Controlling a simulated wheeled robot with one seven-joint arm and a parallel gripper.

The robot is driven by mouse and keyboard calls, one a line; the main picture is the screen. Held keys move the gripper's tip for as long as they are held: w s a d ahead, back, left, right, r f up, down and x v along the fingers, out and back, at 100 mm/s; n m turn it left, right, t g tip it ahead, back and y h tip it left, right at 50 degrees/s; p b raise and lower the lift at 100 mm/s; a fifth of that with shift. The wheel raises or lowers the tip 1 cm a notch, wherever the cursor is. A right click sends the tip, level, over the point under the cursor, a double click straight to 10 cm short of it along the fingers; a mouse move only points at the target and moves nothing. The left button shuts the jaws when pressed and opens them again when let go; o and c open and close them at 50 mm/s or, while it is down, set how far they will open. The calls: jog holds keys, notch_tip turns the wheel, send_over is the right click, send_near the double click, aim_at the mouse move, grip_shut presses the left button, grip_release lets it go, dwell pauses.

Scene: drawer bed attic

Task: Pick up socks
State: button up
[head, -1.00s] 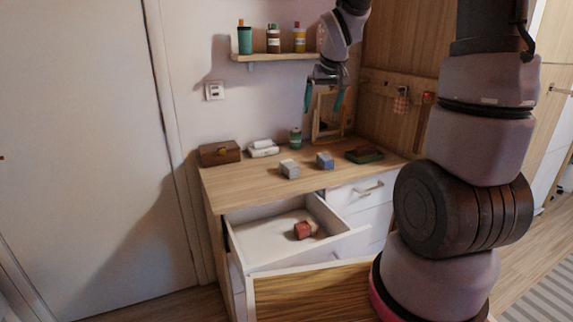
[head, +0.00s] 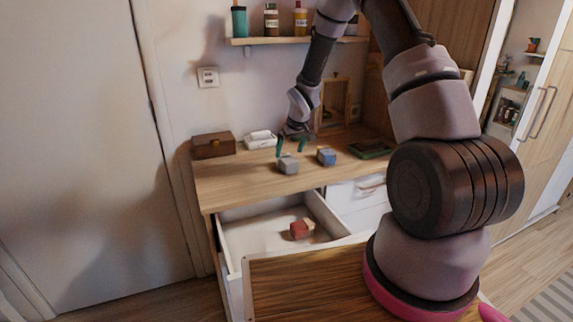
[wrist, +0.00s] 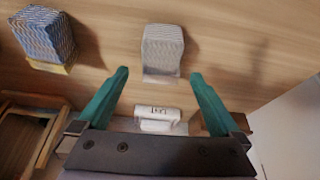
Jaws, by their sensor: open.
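A grey folded sock bundle (head: 288,166) lies on the wooden dresser top; it also shows in the wrist view (wrist: 162,48). A blue sock bundle (head: 326,157) lies to its right, and at the upper left of the wrist view (wrist: 45,38). A red bundle (head: 300,229), with a paler part, lies in the open drawer (head: 262,238). My gripper (head: 291,148) is open and empty, low over the dresser just above and behind the grey bundle. In the wrist view its green fingers (wrist: 158,82) point towards the grey bundle, which lies beyond the tips.
A brown box (head: 213,146) and a white lint-labelled item (head: 260,139) stand at the back left. A wooden frame (head: 333,105) stands at the back, a dark green tray (head: 371,150) at the right. A shelf (head: 290,40) with bottles hangs above.

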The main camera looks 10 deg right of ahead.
aim_at(287, 158)
jog(key=x, duration=0.5)
jog(key=shift+w+a+f, duration=0.15)
jog(key=shift+f, duration=0.15)
jog(key=c, duration=1.4)
